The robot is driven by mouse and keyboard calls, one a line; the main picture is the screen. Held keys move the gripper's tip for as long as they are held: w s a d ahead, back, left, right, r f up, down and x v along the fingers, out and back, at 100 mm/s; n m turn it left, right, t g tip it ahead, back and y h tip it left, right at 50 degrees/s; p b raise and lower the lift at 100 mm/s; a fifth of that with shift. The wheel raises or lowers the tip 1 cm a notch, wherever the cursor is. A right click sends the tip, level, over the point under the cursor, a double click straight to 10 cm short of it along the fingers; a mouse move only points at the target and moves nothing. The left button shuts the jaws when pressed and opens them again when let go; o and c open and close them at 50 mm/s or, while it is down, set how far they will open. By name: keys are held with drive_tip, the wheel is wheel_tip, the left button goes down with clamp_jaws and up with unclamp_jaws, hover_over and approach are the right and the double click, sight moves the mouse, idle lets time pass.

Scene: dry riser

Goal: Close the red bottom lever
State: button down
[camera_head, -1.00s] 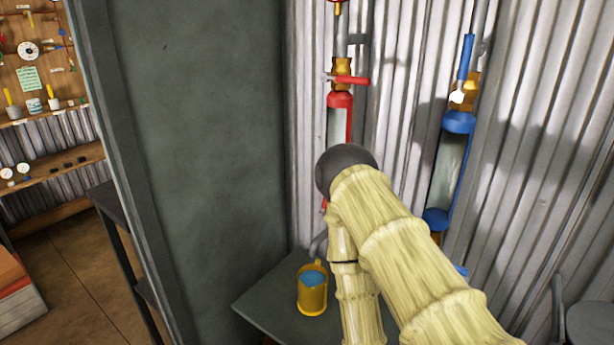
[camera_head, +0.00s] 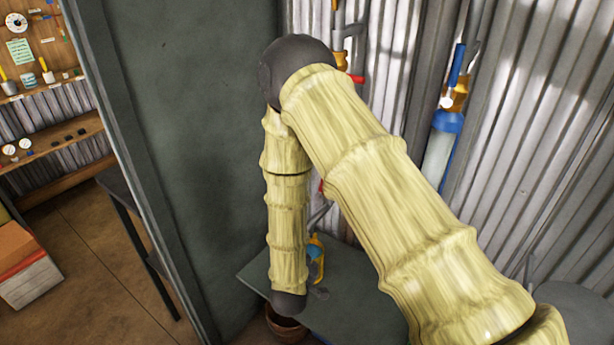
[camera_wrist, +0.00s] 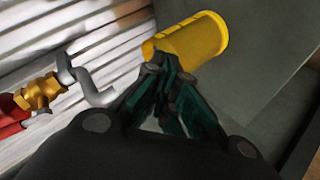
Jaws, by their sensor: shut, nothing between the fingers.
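My gripper (camera_wrist: 165,70) is shut and empty in the wrist view, its dark green fingers close together. The fingertips overlap the near rim of the yellow mug (camera_wrist: 190,38); I cannot tell if they touch it. Left of the gripper is the bottom of the red riser (camera_wrist: 10,118), with a brass valve (camera_wrist: 40,92) and a bent grey spout (camera_wrist: 88,85). The red bottom lever is not clearly distinguishable. The gripper is hidden there.
A dark panel (camera_head: 190,130) stands left. A corrugated wall is behind.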

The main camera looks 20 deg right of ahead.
drive_tip(key=w+a+r+h, duration=0.3)
drive_tip(key=r, duration=0.5)
drive_tip(key=w+a+r+h, duration=0.2)
drive_tip(key=w+r+h, duration=0.1)
drive_tip(key=r, duration=0.5)
drive_tip(key=w+a+r+h, duration=0.2)
drive_tip(key=a+r+h, duration=0.1)
drive_tip(key=r, duration=0.5)
drive_tip(key=w+d+f+p, duration=0.1)
drive_tip(key=w+d+p, duration=0.1)
drive_tip(key=d, duration=0.9)
drive_tip(key=shift+w+p, duration=0.35)
drive_tip(key=shift+w, duration=0.3)
drive_tip(key=shift+w+a, duration=0.1)
drive_tip(key=shift+a, duration=0.05)
